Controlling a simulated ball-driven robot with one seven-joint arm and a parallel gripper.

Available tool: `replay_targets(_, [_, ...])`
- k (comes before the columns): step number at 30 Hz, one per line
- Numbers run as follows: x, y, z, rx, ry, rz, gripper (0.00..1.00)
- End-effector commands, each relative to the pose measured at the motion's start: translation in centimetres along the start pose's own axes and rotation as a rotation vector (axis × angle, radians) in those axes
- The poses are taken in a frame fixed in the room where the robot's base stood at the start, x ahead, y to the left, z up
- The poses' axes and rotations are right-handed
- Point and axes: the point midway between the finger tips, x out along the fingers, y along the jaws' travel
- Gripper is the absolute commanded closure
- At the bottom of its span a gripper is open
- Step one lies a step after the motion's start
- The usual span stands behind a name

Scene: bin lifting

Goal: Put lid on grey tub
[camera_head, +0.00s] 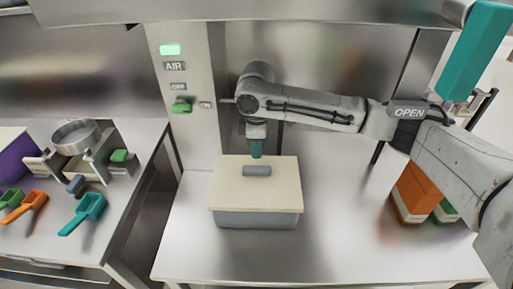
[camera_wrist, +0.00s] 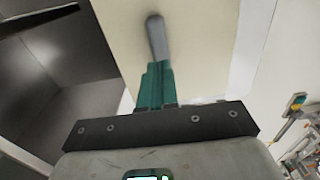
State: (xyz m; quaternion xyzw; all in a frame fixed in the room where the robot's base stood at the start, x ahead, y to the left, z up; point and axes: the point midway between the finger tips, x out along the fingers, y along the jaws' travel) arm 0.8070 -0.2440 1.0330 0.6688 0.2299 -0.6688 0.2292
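A cream lid (camera_head: 231,188) lies flat over the grey tub (camera_head: 257,220) on the steel bench, covering its top. A grey handle (camera_head: 257,170) sits on the lid. In the wrist view the lid (camera_wrist: 205,45) fills the middle, and the handle (camera_wrist: 156,38) stretches away from the teal fingertips (camera_wrist: 157,68). The tub's inside is hidden.
An orange box (camera_head: 415,193) stands at the bench's right. A side table at left holds a metal sieve (camera_head: 76,134), a teal scoop (camera_head: 84,212) and an orange scoop (camera_head: 27,205). A panel with a green knob (camera_head: 181,104) rises behind. The bench in front of the tub is clear.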

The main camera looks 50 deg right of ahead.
Motion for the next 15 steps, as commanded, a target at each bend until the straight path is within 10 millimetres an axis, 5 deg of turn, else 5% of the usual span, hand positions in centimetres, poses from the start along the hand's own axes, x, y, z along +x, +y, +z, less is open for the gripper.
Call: replay_targets(15, [1.5, 0.0, 0.0, 0.000, 0.000, 0.000, 1.00])
